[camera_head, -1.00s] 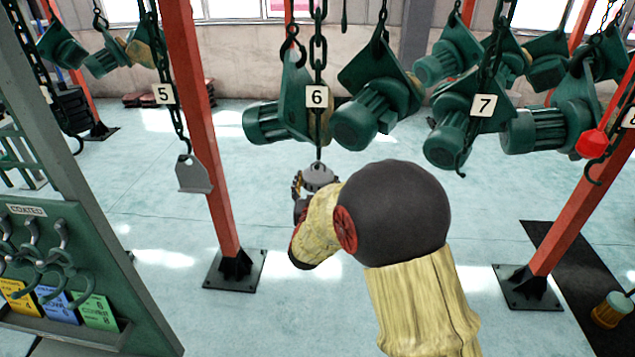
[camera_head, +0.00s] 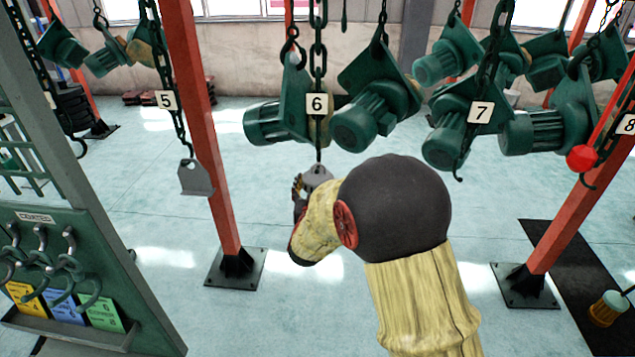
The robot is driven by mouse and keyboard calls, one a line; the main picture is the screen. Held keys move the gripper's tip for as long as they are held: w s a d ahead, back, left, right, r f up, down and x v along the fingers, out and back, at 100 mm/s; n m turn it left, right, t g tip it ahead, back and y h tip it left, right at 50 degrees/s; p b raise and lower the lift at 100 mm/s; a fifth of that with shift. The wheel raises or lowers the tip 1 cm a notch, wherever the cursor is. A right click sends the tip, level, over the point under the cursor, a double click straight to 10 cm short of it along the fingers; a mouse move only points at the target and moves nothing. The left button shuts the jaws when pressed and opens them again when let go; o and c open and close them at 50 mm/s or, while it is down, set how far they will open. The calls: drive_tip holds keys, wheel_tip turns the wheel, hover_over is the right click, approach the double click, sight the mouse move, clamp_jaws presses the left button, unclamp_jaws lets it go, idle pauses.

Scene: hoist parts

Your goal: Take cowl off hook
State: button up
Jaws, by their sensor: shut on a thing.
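A grey cowl (camera_head: 318,172) hangs at the lower end of the chain marked 6, and only its upper part shows. My gripper (camera_head: 299,188) is at its left side, shut on it. My own arm, in a yellowish sleeve with a dark round joint, hides the cowl's lower part and most of my gripper. The hook (camera_head: 319,163) at the chain's end is small, and I cannot tell whether the cowl still bears on it. A similar grey plate (camera_head: 195,179) hangs from the chain marked 5, apart from my gripper.
Green motors (camera_head: 365,122) hang close behind and right of chain 6. Red posts (camera_head: 205,130) stand left and right. A green rack (camera_head: 85,245) with hooks and coloured cards is at lower left. A red ball (camera_head: 582,158) hangs at right.

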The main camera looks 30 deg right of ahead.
sight(316, 187)
drive_tip(key=shift+s+a+r+g+y+p, duration=0.4)
drive_tip(key=shift+s+p, duration=0.3)
drive_tip(key=shift+p, duration=1.3)
drive_tip(key=shift+s+a+r+g+y+p, duration=0.35)
drive_tip(key=shift+s+a+g+p, duration=0.25)
drive_tip(key=shift+p, duration=1.35)
drive_tip(key=shift+s+r, duration=0.1)
drive_tip(key=shift+s, duration=0.05)
drive_tip(key=shift+s+a+r, duration=0.3)
drive_tip(key=shift+s, duration=0.15)
drive_tip(key=shift+s, duration=0.1)
drive_tip(key=shift+s+a+r+t+b, duration=0.2)
drive_tip(key=shift+s+a+t+b, duration=0.1)
drive_tip(key=shift+s+a+b, duration=0.3)
drive_tip(key=shift+s, duration=0.1)
drive_tip(key=s+a+f, duration=0.2)
drive_tip(key=s+a, duration=0.4)
drive_tip(key=s, duration=0.3)
idle(0.7)
